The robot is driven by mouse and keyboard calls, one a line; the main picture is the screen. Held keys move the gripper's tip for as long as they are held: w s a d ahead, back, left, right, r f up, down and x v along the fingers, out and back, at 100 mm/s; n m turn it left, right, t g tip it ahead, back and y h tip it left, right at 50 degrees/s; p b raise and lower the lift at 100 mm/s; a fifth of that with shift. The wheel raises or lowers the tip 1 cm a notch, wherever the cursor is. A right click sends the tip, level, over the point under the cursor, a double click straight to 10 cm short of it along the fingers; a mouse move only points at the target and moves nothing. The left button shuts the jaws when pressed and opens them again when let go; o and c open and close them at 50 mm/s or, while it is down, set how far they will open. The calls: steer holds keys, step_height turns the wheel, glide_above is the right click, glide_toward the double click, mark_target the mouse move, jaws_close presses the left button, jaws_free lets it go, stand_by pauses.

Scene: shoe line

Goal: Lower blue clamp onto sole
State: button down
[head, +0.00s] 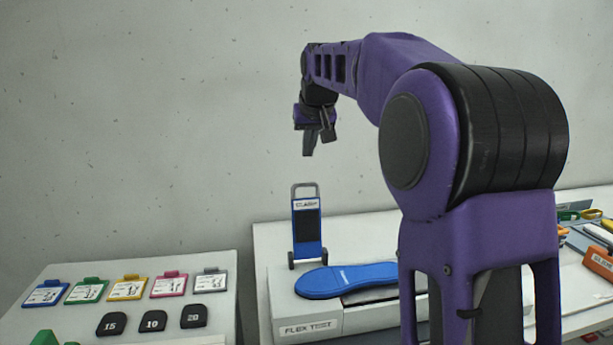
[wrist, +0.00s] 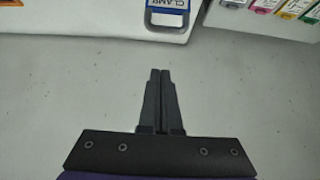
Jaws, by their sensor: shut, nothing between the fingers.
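The blue clamp (head: 308,240) stands upright at the back left of the flex test block, with a grey handle at its top and a label reading CLAMP. The top of the clamp (wrist: 167,5) also shows at the upper edge of the wrist view. The blue sole (head: 345,279) lies flat on the block, in front and to the right of the clamp; my arm hides what lies past its right end. My gripper (head: 308,154) is in the air above the clamp, apart from it. In the wrist view, my gripper (wrist: 160,72) has its fingers together and empty.
The flex test block (head: 308,318) sits on a white table. At left, another table holds several coloured tags (head: 128,288) and black numbered pads (head: 153,322). Orange items (head: 598,262) lie at far right. The wall behind is bare.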

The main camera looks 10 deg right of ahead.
steer(key=shift+w+f+b, duration=0.2)
steer(key=shift+w+f, duration=0.1)
steer(key=shift+f, duration=1)
steer(key=shift+w+f+b, duration=0.15)
steer(key=shift+w+f, duration=0.2)
steer(key=shift+f, duration=0.95)
steer(key=shift+w+f+b, duration=0.2)
steer(key=shift+w+f, duration=0.1)
steer(key=shift+f, duration=1)
steer(key=shift+s+f, duration=0.1)
